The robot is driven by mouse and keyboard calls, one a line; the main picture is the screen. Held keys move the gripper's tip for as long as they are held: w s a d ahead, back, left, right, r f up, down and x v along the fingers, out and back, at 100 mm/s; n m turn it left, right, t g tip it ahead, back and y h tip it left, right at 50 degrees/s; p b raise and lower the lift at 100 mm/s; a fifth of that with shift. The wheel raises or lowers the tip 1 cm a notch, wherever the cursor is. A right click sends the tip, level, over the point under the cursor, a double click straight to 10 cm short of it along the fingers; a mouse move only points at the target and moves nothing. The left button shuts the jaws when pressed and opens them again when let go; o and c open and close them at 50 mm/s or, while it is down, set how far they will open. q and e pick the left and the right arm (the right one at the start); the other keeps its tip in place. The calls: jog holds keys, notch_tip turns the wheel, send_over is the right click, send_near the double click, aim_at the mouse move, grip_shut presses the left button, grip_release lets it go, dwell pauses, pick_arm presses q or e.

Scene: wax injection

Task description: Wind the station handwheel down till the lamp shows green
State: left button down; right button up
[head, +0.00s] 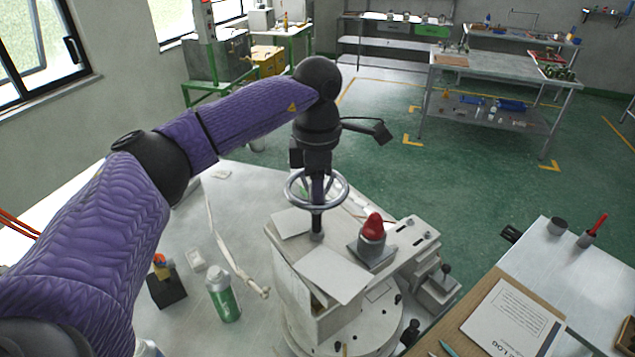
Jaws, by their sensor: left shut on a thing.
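The metal handwheel (342,199) is a ring on an upright post on top of the pale wax injection station (300,287). My left gripper (317,188) points straight down over the middle of the wheel and is shut on it. The gripper's own body hides part of the wheel's hub and far rim. A red dome (373,226) on a grey block stands just right of the wheel. It looks like the lamp and shows red. I see no green light. My right gripper is out of view.
A green and white bottle (223,298) and a small dark holder (167,289) stand on the pale table left of the station. A bench with a clipboard sheet (512,318) is at the lower right. Pale flat plates (334,273) lie on the station top.

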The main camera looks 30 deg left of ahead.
pick_arm(q)
jog(key=m, duration=0.5)
jog(key=shift+r+m, duration=0.1)
jog(key=shift+m, duration=0.2)
jog(key=m, duration=0.5)
jog(key=shift+m, duration=0.3)
jog(key=shift+c, duration=1.8)
grip_release()
notch_tip(320, 180, up, 7)
jog(key=shift+f+b, duration=0.2)
jog(key=shift+b, duration=0.55)
notch_tip(320, 180, up, 3)
jog(key=shift+r+p, duration=0.1)
jog(key=shift+p, duration=0.35)
